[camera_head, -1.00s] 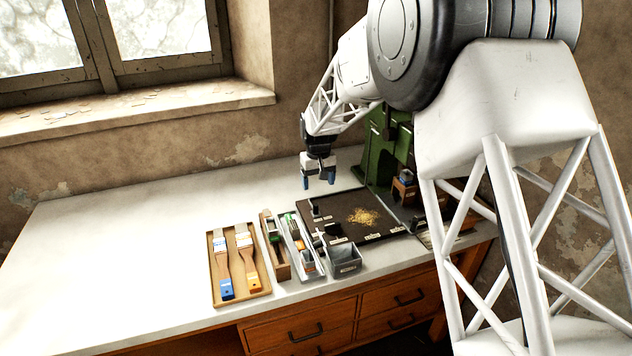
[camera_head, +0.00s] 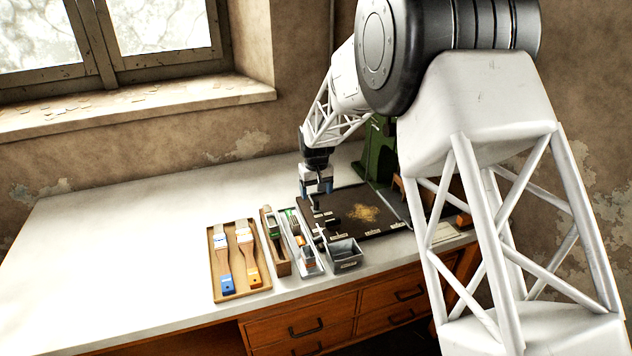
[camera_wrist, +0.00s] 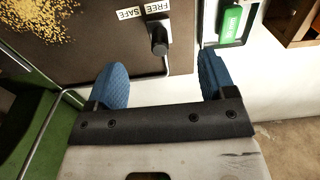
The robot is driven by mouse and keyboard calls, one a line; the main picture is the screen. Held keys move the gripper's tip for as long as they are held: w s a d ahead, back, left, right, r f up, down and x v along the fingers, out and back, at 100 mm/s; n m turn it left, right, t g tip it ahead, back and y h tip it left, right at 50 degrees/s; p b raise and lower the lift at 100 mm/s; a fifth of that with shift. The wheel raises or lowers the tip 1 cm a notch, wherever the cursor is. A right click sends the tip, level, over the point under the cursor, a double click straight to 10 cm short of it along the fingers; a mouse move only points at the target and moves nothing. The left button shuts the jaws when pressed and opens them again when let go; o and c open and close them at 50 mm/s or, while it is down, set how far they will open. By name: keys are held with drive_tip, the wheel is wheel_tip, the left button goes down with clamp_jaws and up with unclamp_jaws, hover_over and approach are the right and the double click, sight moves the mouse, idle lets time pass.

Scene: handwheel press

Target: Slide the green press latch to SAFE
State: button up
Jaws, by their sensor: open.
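The green press (camera_head: 378,155) stands at the back of a dark board (camera_head: 345,197), partly hidden by my arm. A black upright knob (camera_wrist: 159,40) on the board stands beside the label FREE (camera_wrist: 158,7); the label SAFE (camera_wrist: 129,13) is to its left in the wrist view. No green latch is distinguishable there. My gripper (camera_wrist: 162,82) is open and empty, its blue fingers spread to either side of the knob's line but short of it in the picture. In the head view my gripper (camera_head: 315,187) hovers low over the board's left back corner, close to the knob.
Yellow shavings (camera_head: 364,213) lie on the board. A narrow tray (camera_head: 308,262) holding a green item (camera_wrist: 233,22) sits beside the board. The bench is clear at left.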

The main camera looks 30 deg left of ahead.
sight(318, 200)
drive_tip(key=shift+f, duration=2.4)
drive_tip(key=shift+c, duration=0.4)
drive_tip(key=c, duration=1.2)
drive_tip(key=shift+w+d, duration=1.05)
drive_tip(key=o, duration=1.4)
drive_tip(key=shift+c, duration=0.2)
